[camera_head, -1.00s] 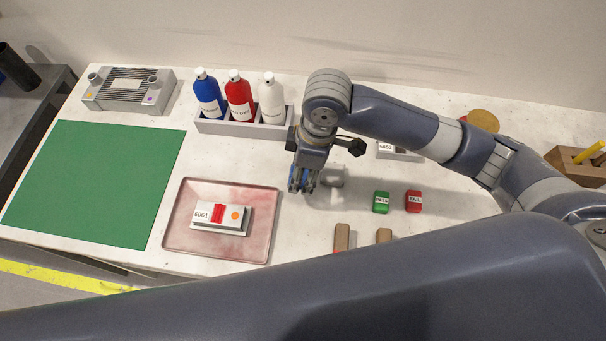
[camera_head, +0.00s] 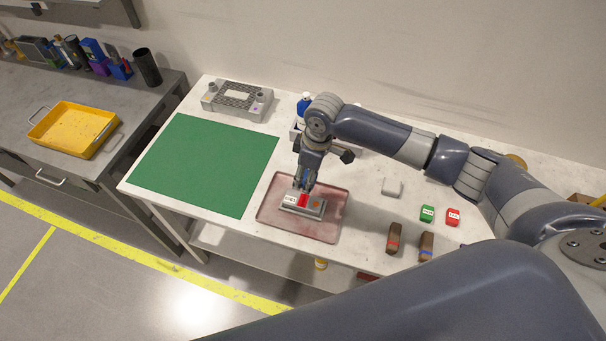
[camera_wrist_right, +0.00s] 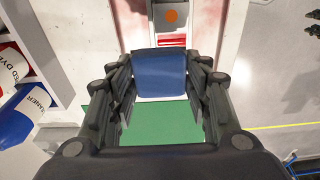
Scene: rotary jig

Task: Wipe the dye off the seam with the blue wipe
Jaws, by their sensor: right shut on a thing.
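The grey part (camera_head: 313,208) lies on the pinkish, stained tray (camera_head: 325,229), with a white label, a red band of dye (camera_head: 303,201) across its seam and an orange dot. My right gripper (camera_head: 306,186) is just above the part, close to the red band. In the right wrist view my right gripper (camera_wrist_right: 160,85) is shut on the blue wipe (camera_wrist_right: 160,73). There the wipe covers some of the part, and the red band (camera_wrist_right: 171,41) shows just beyond it. I cannot tell whether the wipe touches the part. My left gripper is not in view.
A green mat (camera_head: 205,160) lies left of the tray. A grey fixture (camera_head: 238,101) stands behind it. Bottles in a rack are partly hidden behind my right arm. Green (camera_head: 427,213) and red (camera_head: 453,216) blocks and two brown-handled items (camera_head: 394,238) lie right of the tray.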

